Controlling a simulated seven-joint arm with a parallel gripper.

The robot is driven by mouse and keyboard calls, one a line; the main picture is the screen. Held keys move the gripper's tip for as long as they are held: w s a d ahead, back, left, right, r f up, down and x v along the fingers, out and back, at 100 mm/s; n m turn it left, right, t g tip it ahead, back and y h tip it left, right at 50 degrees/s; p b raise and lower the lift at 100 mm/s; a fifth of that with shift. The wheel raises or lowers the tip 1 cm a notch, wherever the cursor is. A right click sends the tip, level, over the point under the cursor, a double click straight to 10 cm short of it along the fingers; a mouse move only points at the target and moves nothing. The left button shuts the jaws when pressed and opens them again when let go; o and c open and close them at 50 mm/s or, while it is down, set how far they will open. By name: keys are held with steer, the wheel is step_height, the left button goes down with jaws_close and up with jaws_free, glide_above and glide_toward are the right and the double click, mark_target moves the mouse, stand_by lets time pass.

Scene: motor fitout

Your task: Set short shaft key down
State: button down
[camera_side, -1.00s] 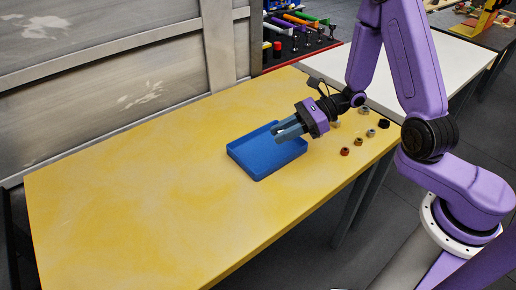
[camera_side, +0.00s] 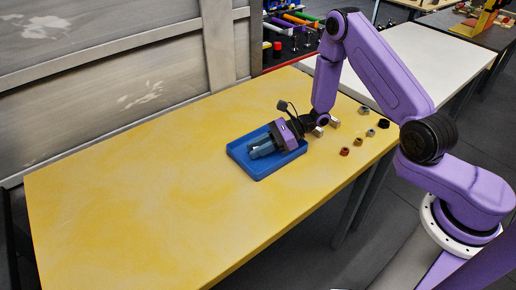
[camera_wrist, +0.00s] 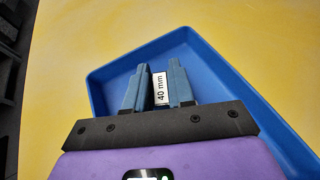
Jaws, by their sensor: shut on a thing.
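In the wrist view my gripper (camera_wrist: 158,82) is shut on a small block with a white label reading "40 mm", the shaft key (camera_wrist: 160,88). The key sits between the two blue-grey fingers, and only its labelled face shows. In the side view my gripper (camera_side: 258,151) is low over the blue tray (camera_side: 262,175), with its fingers inside the tray's outline. The key cannot be made out there. The tray also shows in the wrist view (camera_wrist: 215,68) and its visible floor is empty. I cannot tell whether the key touches the floor.
Several small nuts or collars, among them a reddish-brown one (camera_side: 345,151) and a black one (camera_side: 384,123), lie on the yellow table (camera_side: 150,190) right of the tray. The table left of the tray is clear. A metal wall (camera_side: 110,80) stands behind.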

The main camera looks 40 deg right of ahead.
steer(key=shift+f, duration=0.25)
steer(key=c, duration=1)
jaws_free()
steer(key=shift+o, duration=0.2)
